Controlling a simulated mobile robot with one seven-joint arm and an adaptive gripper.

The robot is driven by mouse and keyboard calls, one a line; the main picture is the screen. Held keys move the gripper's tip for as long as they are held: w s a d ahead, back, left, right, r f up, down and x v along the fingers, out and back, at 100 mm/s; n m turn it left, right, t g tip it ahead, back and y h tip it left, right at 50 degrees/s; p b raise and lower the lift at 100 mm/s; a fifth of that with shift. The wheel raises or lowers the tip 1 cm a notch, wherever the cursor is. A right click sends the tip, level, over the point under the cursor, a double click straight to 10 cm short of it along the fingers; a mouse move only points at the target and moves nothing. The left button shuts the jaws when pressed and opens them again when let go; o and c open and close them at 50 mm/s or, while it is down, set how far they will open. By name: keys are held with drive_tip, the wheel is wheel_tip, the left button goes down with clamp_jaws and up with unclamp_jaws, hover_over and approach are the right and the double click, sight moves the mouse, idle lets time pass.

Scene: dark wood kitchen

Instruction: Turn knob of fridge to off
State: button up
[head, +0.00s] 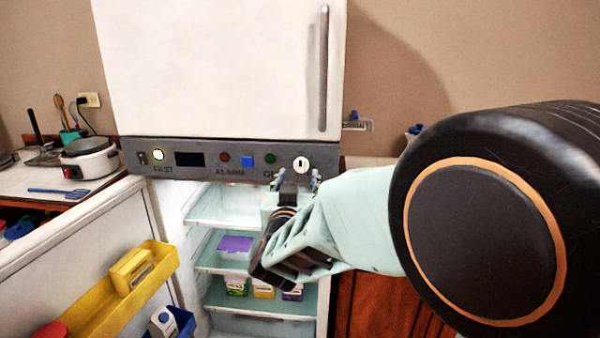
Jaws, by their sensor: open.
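The white fridge (220,65) has a grey control panel (205,170) below its upper door. A round white knob (301,164) with a dark upright mark sits near the panel's right end. My gripper (297,179) is open and points up at the panel, with its fingertips just below the knob in the picture. I cannot tell whether they touch it. The panel also has a lit round button (158,155), a dark display (189,159), a red button (225,157), a blue square button (247,161) and a green button (270,159). My gripper hides some lettering under the knob.
The lower fridge door (75,250) stands open to the left, with a yellow door bin (120,290). Lit shelves (220,209) hold a purple-lidded container (235,245) and several small cartons. A counter (40,180) with a white cooker (90,160) is at left. My arm blocks the right side.

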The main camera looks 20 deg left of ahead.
drive_tip(key=v, duration=0.7)
drive_tip(key=shift+s, duration=0.2)
drive_tip(key=shift+d, duration=0.1)
